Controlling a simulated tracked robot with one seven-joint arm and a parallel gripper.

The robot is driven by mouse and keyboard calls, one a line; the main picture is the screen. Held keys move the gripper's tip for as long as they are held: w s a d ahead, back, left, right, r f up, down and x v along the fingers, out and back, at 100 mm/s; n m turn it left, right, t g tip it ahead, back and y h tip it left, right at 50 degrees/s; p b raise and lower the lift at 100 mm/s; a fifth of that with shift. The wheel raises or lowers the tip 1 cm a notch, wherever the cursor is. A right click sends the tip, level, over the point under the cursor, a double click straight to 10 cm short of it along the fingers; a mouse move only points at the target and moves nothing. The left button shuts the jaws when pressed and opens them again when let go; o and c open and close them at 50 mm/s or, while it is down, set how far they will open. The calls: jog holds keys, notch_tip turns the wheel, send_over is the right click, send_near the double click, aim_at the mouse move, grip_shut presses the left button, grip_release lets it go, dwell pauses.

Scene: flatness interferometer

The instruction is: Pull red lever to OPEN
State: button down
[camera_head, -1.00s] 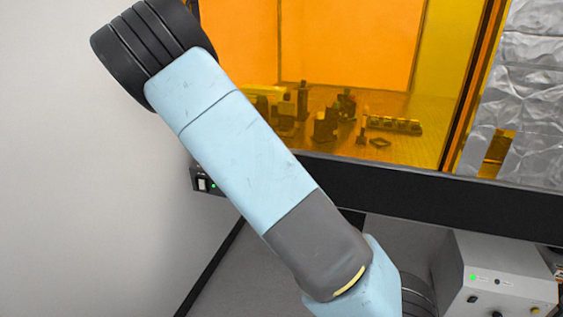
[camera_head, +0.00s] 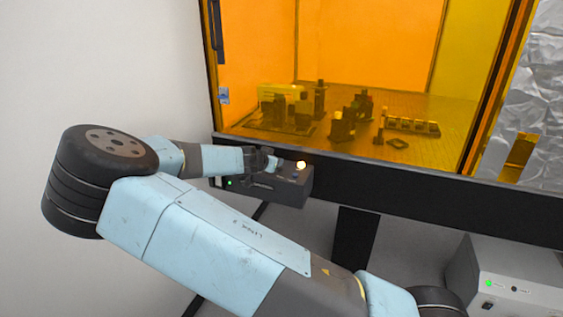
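A small dark control box (camera_head: 296,190) is mounted at the lower front edge of the orange-windowed enclosure. It has a lit yellowish-white knob or lamp (camera_head: 301,165) on top and a green light at its left end. No red lever can be made out; my gripper and forearm cover part of the box. My gripper (camera_head: 272,168) is at the box, just left of the lit lamp. It is small and dark against the box, so its finger opening and any contact are unclear.
The enclosure's amber window (camera_head: 330,50) shows optical parts on a perforated table inside. A black frame rail (camera_head: 430,195) runs along its front. A grey instrument box (camera_head: 505,275) stands at lower right. A white wall (camera_head: 90,60) is close on the left.

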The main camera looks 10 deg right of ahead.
jog(key=shift+s+a+f, duration=0.1)
jog(key=shift+a+f, duration=0.2)
jog(key=shift+f, duration=0.05)
jog(key=c, duration=1.3)
grip_release()
jog(key=shift+o, duration=1)
jog(key=shift+d+r, duration=0.1)
jog(key=shift+d, duration=0.05)
jog(key=shift+r, duration=0.1)
jog(key=v, duration=1.3)
jog(key=shift+s+a, duration=0.25)
